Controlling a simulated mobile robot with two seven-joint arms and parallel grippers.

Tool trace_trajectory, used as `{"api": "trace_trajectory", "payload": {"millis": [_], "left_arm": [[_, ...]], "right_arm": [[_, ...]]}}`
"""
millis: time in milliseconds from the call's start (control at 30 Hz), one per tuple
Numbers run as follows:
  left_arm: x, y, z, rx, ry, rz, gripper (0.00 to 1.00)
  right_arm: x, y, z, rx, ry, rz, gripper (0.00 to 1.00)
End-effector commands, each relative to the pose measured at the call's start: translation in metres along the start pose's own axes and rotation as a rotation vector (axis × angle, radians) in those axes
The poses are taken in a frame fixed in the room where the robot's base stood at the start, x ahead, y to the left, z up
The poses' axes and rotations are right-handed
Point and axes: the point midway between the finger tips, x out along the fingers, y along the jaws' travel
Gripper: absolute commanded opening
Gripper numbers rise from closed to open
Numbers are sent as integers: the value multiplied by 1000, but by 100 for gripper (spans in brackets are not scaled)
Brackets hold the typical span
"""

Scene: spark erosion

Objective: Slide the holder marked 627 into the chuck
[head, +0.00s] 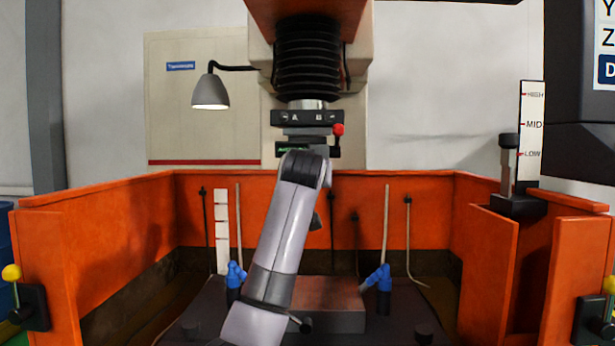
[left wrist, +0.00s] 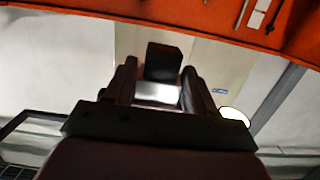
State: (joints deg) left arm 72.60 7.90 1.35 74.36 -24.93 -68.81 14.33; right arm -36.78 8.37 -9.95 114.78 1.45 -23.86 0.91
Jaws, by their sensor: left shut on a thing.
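The chuck (head: 307,117) is a dark block with a red knob (head: 338,129) at its right, below the black bellows of the machine head. Just under it is a holder (head: 292,148), dark with a small green label too small to read. I cannot tell whether holder and chuck touch. In the left wrist view my left gripper (left wrist: 160,88) is shut on the holder, which shows a silver part (left wrist: 158,94) and a dark block (left wrist: 163,62). My right gripper is not in view.
An orange tank wall (head: 400,205) surrounds the work area. Inside stand a metal block (head: 330,300), blue nozzles (head: 378,277) and several thin rods. A grey lamp (head: 210,92) hangs left of the machine head. A level gauge (head: 530,135) stands at the right.

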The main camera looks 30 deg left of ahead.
Motion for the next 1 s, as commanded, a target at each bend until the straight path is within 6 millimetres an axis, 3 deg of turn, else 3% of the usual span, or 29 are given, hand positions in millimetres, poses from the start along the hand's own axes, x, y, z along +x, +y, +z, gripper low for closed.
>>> {"api": "trace_trajectory", "payload": {"millis": [1000], "left_arm": [[2, 0, 0, -1, 5, 0, 6]], "right_arm": [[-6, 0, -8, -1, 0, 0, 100]]}}
